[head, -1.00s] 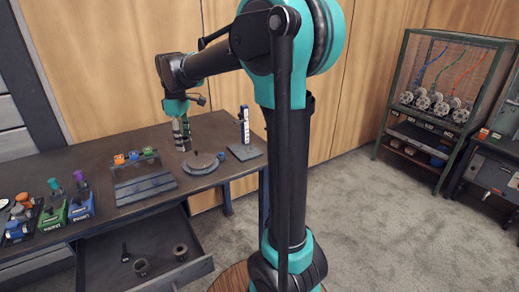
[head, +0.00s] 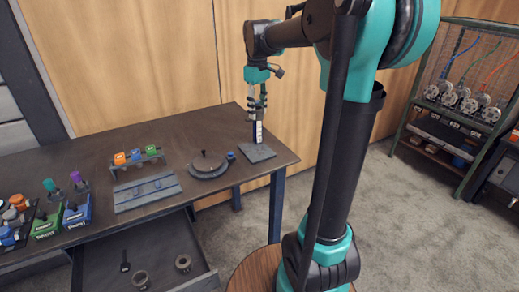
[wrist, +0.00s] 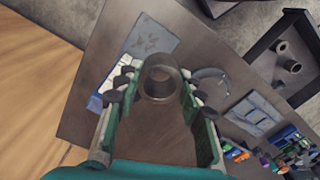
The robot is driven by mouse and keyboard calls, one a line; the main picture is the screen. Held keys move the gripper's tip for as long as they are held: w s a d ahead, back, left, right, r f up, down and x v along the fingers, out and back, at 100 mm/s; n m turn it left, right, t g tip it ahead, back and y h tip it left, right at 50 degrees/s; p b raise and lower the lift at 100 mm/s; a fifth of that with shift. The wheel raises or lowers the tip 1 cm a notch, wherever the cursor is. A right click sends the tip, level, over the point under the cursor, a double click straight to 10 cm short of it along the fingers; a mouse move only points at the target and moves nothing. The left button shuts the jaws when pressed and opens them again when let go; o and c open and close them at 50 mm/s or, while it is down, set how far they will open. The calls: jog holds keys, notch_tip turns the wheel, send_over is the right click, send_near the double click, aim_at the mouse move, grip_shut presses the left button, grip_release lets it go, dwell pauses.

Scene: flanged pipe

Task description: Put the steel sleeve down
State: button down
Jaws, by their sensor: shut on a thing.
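The steel sleeve (wrist: 160,72) is a dark grey, hollow ring-like piece between the two fingers of my gripper (wrist: 158,90) in the wrist view. My gripper is shut on it. In the head view my gripper (head: 257,100) points down above the right end of the bench, in front of the upright white and blue piece. The sleeve is hard to make out there among the fingers. The grey square plate (head: 256,153) lies on the bench below; it also shows in the wrist view (wrist: 152,42).
The upright white and blue piece (head: 258,132) stands close behind the plate. A round dark disc (head: 207,166), a slotted grey block (head: 147,192) and a rack of coloured pieces (head: 137,158) lie to the left. The open drawer (head: 160,250) holds several small parts.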

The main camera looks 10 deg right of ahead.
aim_at(257, 155)
notch_tip(257, 155, down, 16)
jog(key=shift+f, duration=0.1)
dwell(0.4)
jog(key=c, duration=1)
grip_release()
jog(key=shift+f, duration=0.1)
jog(key=shift+o, duration=0.2)
notch_tip(257, 155, up, 12)
jog(key=s+d+f+m+t, duration=0.2)
jog(key=s+f+m, duration=0.2)
jog(key=s+f, duration=0.5)
jog(key=s+d+f+m+t, duration=0.2)
jog(key=s+f+m, duration=0.2)
jog(key=s+f, duration=0.5)
jog(key=s, duration=0.4)
jog(key=shift+f, duration=0.1)
